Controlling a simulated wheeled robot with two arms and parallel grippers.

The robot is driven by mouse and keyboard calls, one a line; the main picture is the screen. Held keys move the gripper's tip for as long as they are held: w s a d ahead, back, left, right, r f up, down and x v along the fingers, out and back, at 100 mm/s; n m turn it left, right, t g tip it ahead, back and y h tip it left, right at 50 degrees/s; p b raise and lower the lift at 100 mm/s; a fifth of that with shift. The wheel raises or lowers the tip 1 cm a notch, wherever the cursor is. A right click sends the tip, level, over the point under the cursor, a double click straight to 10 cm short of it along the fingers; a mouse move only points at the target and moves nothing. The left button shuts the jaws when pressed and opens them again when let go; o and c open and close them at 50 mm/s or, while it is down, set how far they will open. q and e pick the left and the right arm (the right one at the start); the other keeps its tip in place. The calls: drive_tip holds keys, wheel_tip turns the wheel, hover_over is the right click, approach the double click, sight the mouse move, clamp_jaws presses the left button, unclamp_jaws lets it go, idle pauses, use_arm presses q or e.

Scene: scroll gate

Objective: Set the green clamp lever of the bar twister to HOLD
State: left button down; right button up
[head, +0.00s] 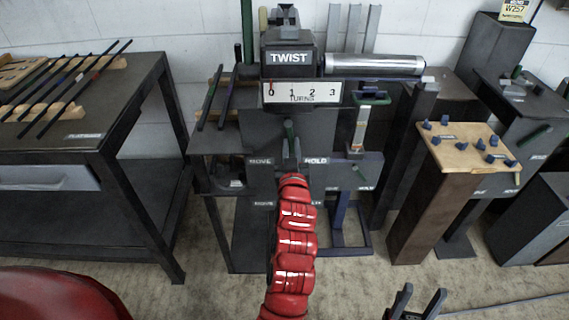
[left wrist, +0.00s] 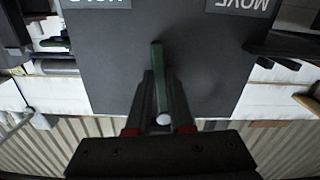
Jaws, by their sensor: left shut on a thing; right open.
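The bar twister (head: 290,62) stands at the centre, with a TWIST sign and a turns scale (head: 300,94) with a red pointer near 0. Its green clamp lever (head: 289,129) is on the dark front panel, between the MOVE label (head: 260,161) and the HOLD label (head: 316,160). My left gripper (head: 291,160) is shut on the lever. In the left wrist view the green lever (left wrist: 157,65) lies between the fingers of my left gripper (left wrist: 157,90), roughly midway between the labels. My right gripper (head: 415,300) is open and empty at the bottom right.
A dark table (head: 85,130) with several rods on wooden racks stands at the left. A post with a wooden top (head: 455,150) and several blue pegs stands at the right. A green-handled tool (head: 372,98) hangs beside the twister. Carpet is clear at the front.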

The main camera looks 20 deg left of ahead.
sight(302, 133)
use_arm(q)
drive_tip(key=n+b, duration=0.1)
drive_tip(key=b, duration=0.1)
drive_tip(key=d+n+b, duration=0.1)
drive_tip(key=n+b, duration=0.1)
drive_tip(key=b, duration=0.1)
drive_tip(key=d+n+b, duration=0.1)
drive_tip(key=b, duration=0.1)
drive_tip(key=shift+w+d+r+n, duration=0.15)
drive_tip(key=shift+w+d+n, duration=0.05)
drive_tip(key=shift+w+n, duration=0.1)
drive_tip(key=shift+w+d+r+n+b, duration=0.1)
drive_tip(key=shift+d+r+n+b, duration=0.1)
drive_tip(key=shift+r+n+b, duration=0.55)
drive_tip(key=shift+f, duration=0.35)
drive_tip(key=c, duration=0.8)
unclamp_jaws()
